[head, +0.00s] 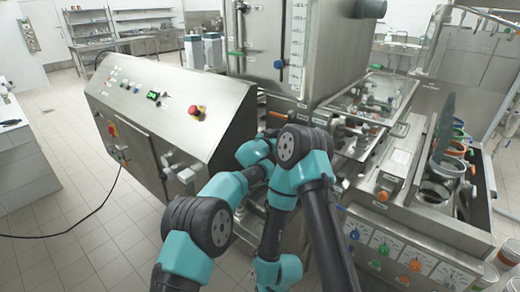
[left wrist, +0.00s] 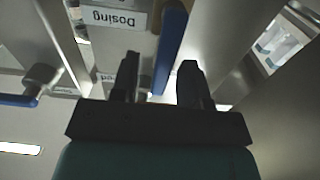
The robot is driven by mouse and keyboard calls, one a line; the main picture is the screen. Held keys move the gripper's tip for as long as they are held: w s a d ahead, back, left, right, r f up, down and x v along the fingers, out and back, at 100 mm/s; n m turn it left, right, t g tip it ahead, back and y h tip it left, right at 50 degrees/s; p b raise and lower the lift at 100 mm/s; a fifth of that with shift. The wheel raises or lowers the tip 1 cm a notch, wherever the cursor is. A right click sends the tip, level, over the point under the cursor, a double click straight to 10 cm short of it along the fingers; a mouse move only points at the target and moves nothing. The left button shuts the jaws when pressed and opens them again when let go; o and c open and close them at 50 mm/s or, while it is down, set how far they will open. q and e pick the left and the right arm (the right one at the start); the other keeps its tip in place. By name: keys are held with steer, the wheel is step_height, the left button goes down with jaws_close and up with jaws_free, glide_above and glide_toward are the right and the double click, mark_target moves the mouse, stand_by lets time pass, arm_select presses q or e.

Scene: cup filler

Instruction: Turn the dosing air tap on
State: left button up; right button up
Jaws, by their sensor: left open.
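In the left wrist view a label reading "Dosing" (left wrist: 113,17) shows upside down on a metal surface. A blue tap handle (left wrist: 170,45) stands right beside it, long side up and down in the picture. My left gripper (left wrist: 160,66) is open, with one dark finger on either side of the lower part of the blue handle. I cannot tell whether the fingers touch it. In the head view my arms hide the tap and the left fingertips. My right gripper does not show.
Another blue handle (left wrist: 18,100) sits at the left of the wrist view. In the head view a sloped control panel (head: 170,100) with a red button (head: 196,111) stands to the left. The filling machine (head: 410,225) with cups stands to the right.

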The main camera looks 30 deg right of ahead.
arm_select(q)
steer(key=v, duration=1.6)
steer(key=shift+s+a, duration=0.2)
steer(key=shift+a, duration=0.2)
steer(key=w+a+f+n+t+y, duration=0.1)
steer(key=a+f+n+y, duration=0.65)
steer(key=a+f, duration=1.65)
steer(key=s+a+f+n+g+y, duration=0.15)
steer(key=s+a+f, duration=0.25)
steer(key=a, duration=0.4)
steer(key=s+a+f+n+g+y, duration=0.15)
steer(key=s+a+f, duration=0.25)
steer(key=a, duration=0.5)
steer(key=s+a+f+n+g+y, duration=0.1)
steer(key=s+a+f+n+g, duration=0.1)
steer(key=s+a, duration=0.5)
steer(key=s+a+f+n+g+y, duration=0.1)
steer(key=s+a, duration=0.6)
steer(key=s, duration=0.8)
step_height(320, 180, down, 3)
steer(key=shift+s+f+n+g, duration=0.25)
steer(key=shift+n+g, duration=0.35)
steer(key=shift+n, duration=0.35)
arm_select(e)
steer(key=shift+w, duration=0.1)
